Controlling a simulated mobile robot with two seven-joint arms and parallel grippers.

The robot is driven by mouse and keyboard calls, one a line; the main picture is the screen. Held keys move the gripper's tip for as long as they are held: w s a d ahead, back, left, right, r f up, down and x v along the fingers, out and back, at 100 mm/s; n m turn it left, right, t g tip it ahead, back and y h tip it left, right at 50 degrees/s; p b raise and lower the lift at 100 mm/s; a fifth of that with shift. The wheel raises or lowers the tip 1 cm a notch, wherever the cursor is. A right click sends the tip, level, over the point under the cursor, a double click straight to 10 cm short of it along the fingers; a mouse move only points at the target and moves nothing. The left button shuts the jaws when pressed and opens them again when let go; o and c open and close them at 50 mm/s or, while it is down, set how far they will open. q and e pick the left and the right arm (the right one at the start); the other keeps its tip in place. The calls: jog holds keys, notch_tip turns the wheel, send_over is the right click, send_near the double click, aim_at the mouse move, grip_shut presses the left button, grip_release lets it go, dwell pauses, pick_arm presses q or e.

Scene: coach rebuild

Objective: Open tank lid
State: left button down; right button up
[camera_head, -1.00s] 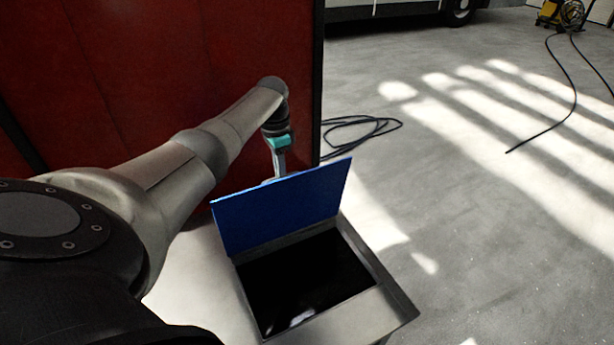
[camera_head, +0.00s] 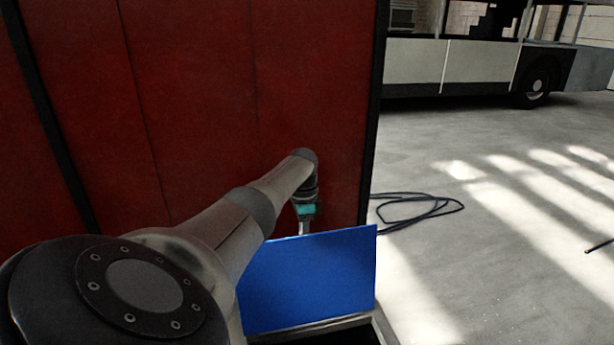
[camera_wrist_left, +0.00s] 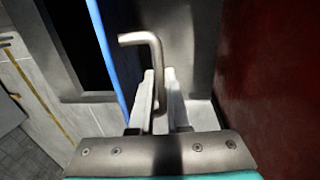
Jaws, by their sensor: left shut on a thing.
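The tank lid (camera_head: 312,282) is a blue panel standing raised, close to upright, at the tank's back edge in the head view. In the left wrist view the lid (camera_wrist_left: 104,48) shows edge-on as a thin blue strip. A bent metal handle (camera_wrist_left: 143,38) sits beside it. My left gripper (camera_wrist_left: 160,80) is shut on the handle, with a finger on each side of its stem. In the head view my left gripper (camera_head: 304,228) is behind the lid, its fingertips hidden. The tank's metal rim (camera_head: 330,325) shows at the bottom edge. My right gripper is out of view.
A red panel wall (camera_head: 200,100) stands close behind my left arm. A black hose (camera_head: 420,208) lies coiled on the floor to the right. A bus (camera_head: 450,65) stands at the back.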

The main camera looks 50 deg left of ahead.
pick_arm(q)
jog(key=shift+a, duration=0.6)
jog(key=c, duration=1.3)
grip_release()
jog(key=shift+o, duration=0.8)
jog(key=shift+w+a+f, duration=0.1)
jog(key=shift+a, duration=0.15)
jog(key=shift+o, duration=1.3)
notch_tip(320, 180, up, 15)
jog(key=p, duration=0.1)
jog(key=shift+w+a, duration=0.3)
jog(key=shift+a, duration=0.05)
